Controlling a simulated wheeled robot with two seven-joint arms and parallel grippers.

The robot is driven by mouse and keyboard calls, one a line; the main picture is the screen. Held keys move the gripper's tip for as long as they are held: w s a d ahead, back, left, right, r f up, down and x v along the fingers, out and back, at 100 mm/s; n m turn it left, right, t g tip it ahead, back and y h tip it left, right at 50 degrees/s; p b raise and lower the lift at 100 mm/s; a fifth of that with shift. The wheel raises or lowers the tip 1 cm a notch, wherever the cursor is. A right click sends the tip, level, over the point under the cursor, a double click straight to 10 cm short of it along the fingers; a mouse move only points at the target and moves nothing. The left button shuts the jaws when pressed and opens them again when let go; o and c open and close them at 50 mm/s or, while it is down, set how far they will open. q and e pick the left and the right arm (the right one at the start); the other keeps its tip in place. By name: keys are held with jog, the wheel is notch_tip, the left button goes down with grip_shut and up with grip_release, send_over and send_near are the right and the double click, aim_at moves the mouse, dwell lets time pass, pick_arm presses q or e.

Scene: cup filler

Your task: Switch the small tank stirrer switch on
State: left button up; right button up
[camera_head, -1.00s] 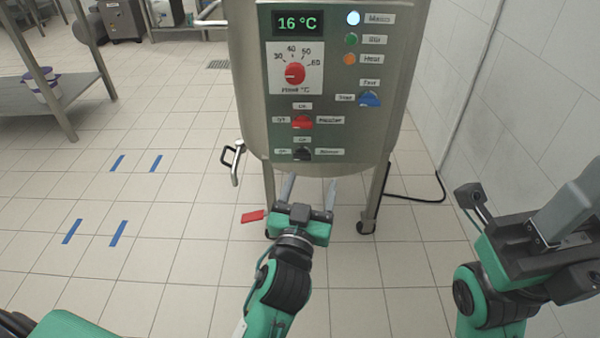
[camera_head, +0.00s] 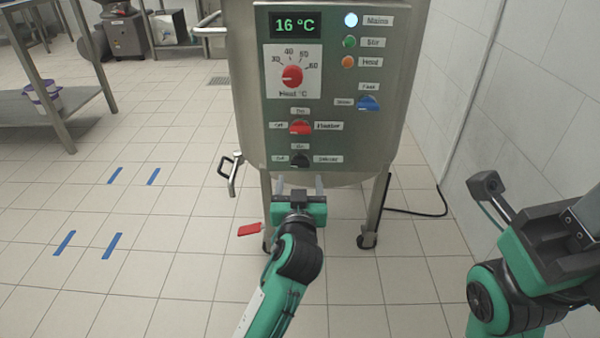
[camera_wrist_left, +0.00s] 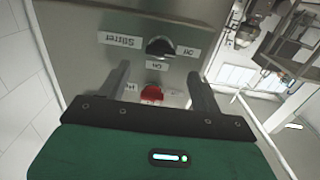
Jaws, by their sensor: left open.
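The stirrer switch is a black rotary knob (camera_head: 299,160) at the bottom of the tank's green-grey control panel (camera_head: 345,112). It also shows in the left wrist view (camera_wrist_left: 160,47), which is upside down, with "Stirrer", "On" and "Off" labels around it. My left gripper (camera_head: 299,184) is open and empty, just below the panel in the head view. In the left wrist view its fingers (camera_wrist_left: 159,80) point toward the panel, apart from the black knob.
The red heater knob (camera_head: 300,128) sits just above the stirrer knob. A blue knob (camera_head: 369,103) and a red temperature dial (camera_head: 292,77) are higher up. The mains lamp (camera_head: 351,20) glows white.

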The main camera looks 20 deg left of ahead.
aim_at(300, 165)
pick_arm(q)
jog(key=shift+b+x, duration=0.85)
jog(key=shift+x, duration=2.05)
jog(key=c, duration=1)
